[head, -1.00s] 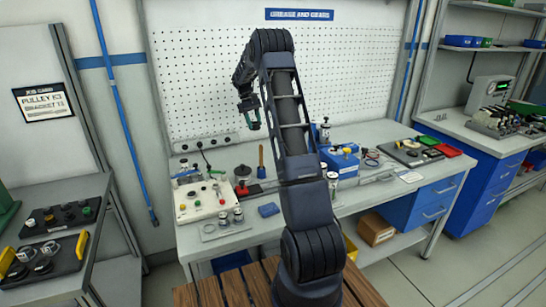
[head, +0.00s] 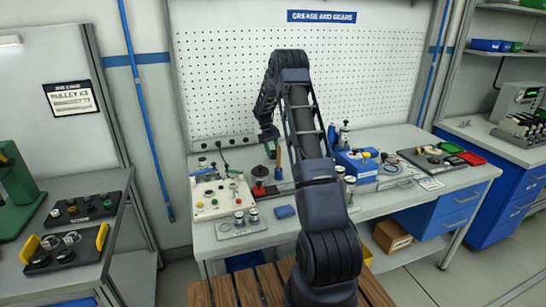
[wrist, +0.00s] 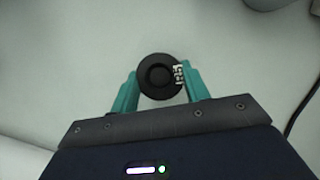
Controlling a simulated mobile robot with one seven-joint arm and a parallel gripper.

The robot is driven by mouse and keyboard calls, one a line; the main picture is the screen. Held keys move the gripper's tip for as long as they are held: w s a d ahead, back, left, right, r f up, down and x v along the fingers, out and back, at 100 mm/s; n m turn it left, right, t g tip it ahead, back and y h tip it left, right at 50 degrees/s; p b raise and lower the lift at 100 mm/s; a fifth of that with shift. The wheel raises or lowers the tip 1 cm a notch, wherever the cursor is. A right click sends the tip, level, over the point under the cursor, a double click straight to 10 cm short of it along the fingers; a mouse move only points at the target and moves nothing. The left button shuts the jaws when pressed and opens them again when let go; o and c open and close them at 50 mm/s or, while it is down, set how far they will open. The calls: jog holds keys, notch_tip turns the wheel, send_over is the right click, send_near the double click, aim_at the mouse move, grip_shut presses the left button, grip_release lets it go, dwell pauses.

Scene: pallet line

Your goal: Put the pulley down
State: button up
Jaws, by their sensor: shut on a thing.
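In the wrist view the pulley (wrist: 152,78), a round black disc with a raised ring and a white label at its right side, sits between the two teal fingers of my gripper (wrist: 160,84). The fingers are shut on it from left and right. In the head view my gripper (head: 268,134) points down above the back of the workbench (head: 395,200), near the upright wooden handle. The pulley is too small and dark to make out there. The surface below it in the wrist view is plain and pale.
A control box (head: 222,198) with buttons stands left on the bench. A red-based item (head: 259,191) and a wooden-handled tool (head: 278,160) stand near my gripper. A blue box (head: 355,165) is to the right. A black tray (head: 68,250) with yellow handles is on the left table.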

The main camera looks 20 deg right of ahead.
jog(key=shift+f, duration=1.35)
jog(key=shift+f, duration=0.15)
jog(key=o, duration=1.1)
jog(key=shift+c, duration=0.2)
